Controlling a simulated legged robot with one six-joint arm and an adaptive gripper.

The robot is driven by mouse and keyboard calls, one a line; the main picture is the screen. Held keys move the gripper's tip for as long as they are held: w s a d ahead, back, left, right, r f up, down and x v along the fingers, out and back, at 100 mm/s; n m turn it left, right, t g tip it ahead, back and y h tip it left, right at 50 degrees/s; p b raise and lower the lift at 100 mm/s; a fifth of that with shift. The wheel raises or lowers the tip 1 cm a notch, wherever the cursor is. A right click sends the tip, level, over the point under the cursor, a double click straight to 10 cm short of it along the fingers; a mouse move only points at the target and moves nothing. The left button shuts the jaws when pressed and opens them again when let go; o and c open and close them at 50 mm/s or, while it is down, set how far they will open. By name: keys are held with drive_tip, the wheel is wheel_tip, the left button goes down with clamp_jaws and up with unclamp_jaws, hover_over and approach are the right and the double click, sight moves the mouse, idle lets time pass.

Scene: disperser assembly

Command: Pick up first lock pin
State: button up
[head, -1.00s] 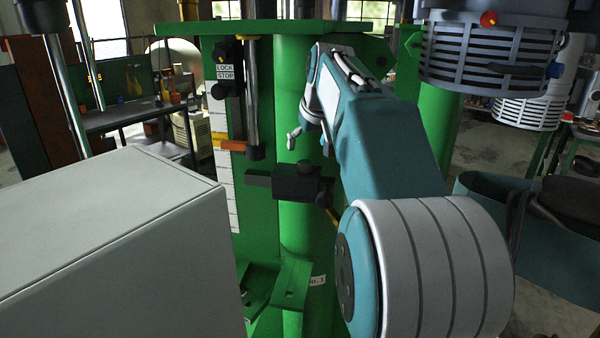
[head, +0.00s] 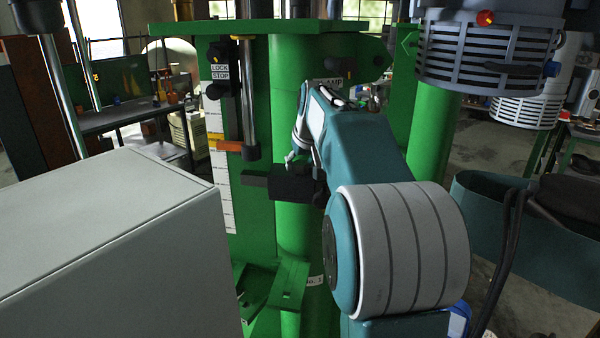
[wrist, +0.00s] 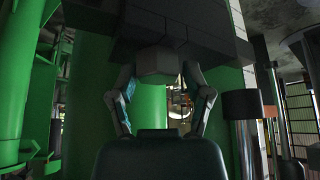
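My gripper (head: 298,157) is in front of the green column, just above a dark clamp block (head: 292,188). In the wrist view its two fingers (wrist: 158,82) stand apart with a gap between them. A grey angular piece (wrist: 160,61) under a large dark block (wrist: 150,28) shows at the fingertips; I cannot tell whether they touch it. I cannot clearly make out a lock pin. An orange piece (head: 228,146) sits beside the vertical rod, left of the gripper. The arm partly hides the clamp block's right side.
A LOCK STOP label (head: 220,72) with black knobs is on the green frame (head: 290,80). A metal rod (head: 248,90) hangs beside it. A green bracket (head: 288,284) sticks out below. A grey box (head: 110,230) fills the lower left. A ribbed motor housing (head: 487,55) hangs upper right.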

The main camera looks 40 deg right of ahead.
drive_tip(key=shift+d, duration=0.15)
clamp_jaws()
